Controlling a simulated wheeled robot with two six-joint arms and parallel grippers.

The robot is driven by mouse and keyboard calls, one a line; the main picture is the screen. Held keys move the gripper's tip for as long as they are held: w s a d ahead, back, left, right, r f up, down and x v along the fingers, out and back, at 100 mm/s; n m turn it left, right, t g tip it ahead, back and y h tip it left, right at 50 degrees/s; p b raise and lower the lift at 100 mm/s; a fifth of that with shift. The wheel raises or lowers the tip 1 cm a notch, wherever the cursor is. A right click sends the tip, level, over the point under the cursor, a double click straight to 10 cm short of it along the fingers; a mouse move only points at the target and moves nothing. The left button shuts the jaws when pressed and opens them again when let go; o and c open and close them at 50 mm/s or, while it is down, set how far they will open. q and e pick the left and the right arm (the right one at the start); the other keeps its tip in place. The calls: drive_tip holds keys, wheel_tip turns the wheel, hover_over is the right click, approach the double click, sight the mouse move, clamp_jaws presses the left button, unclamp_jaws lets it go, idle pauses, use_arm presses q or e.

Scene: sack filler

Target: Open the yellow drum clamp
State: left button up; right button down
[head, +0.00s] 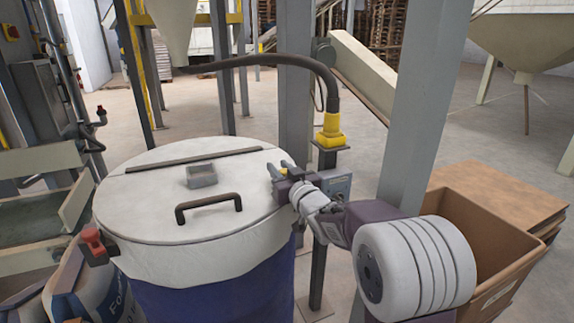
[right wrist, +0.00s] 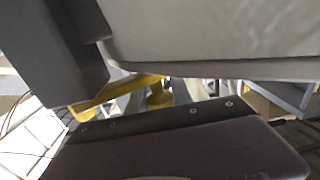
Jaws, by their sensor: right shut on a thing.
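A blue drum (head: 215,295) with a pale lid (head: 150,190) stands in the middle of the head view. My right gripper (head: 279,173) is at the right edge of the lid, shut on the yellow drum clamp. Only a small yellow patch of the clamp (head: 283,171) shows by the fingers; the gripper hides the rest, so I cannot tell its lever position. In the right wrist view, grey and dark gripper parts fill most of the picture. My left gripper is not in view.
A red clamp (head: 93,241) sits on the drum's left rim. The lid has a dark handle (head: 208,207). A yellow-ended hose (head: 330,130) and grey posts (head: 415,100) stand behind. A brown bin (head: 490,235) is at the right, filled sacks (head: 90,290) at the left.

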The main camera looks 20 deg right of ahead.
drive_tip(key=shift+f, duration=0.1)
drive_tip(key=c, duration=1.1)
unclamp_jaws()
drive_tip(key=shift+c, duration=0.2)
drive_tip(key=shift+d, duration=0.1)
